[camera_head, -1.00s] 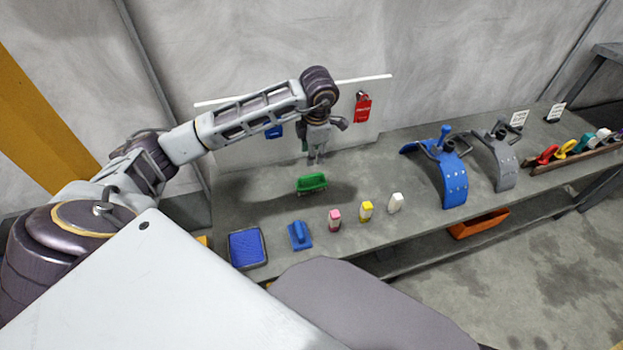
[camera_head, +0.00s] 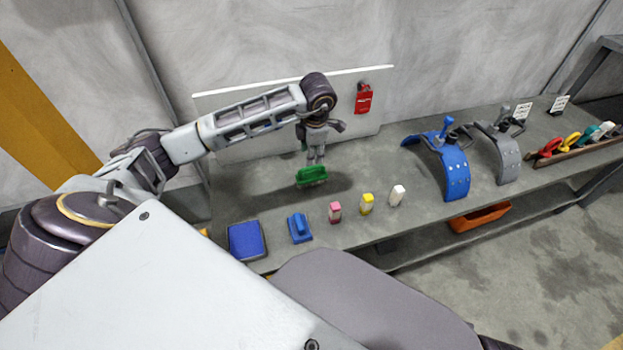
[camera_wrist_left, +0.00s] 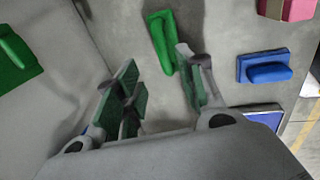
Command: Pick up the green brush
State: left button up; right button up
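The green brush (camera_head: 312,176) lies on the grey bench below my left gripper (camera_head: 316,157). It also shows in the left wrist view (camera_wrist_left: 162,42), just beyond the fingertips. My left gripper (camera_wrist_left: 160,78) is open, with its fingers spread apart and nothing between them. In the head view the gripper hangs down close above the brush. I cannot tell whether a fingertip touches it. My right gripper is not in view.
A blue brush (camera_head: 300,229) and blue pad (camera_head: 246,241) lie nearer me. Pink (camera_head: 335,212), yellow (camera_head: 367,204) and white (camera_head: 397,195) pieces stand to the right. A white board (camera_head: 240,145) is behind. Another green thing (camera_wrist_left: 15,58) shows at the wrist view's left.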

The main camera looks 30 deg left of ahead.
aim_at(312, 167)
pick_arm(q)
notch_tip(312, 167, down, 2)
jog(key=shift+w+a+f, duration=0.1)
jog(key=shift+a+f, duration=0.05)
jog(key=shift+f, duration=0.05)
jog(key=shift+f+b, duration=0.3)
jog(key=shift+f, duration=0.05)
jog(key=shift+w+f, duration=0.1)
jog(key=shift+f, duration=0.1)
jog(key=shift+a, duration=0.1)
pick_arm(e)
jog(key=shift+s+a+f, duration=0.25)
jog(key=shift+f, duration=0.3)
pick_arm(q)
jog(key=shift+f, duration=0.1)
jog(key=shift+f, duration=0.4)
jog(key=shift+w+f+b, duration=0.15)
jog(key=shift+f+b, duration=0.4)
jog(key=shift+f, duration=0.55)
jog(key=shift+w+f+b, duration=0.1)
jog(key=shift+f+b, duration=0.4)
jog(key=shift+f, duration=0.55)
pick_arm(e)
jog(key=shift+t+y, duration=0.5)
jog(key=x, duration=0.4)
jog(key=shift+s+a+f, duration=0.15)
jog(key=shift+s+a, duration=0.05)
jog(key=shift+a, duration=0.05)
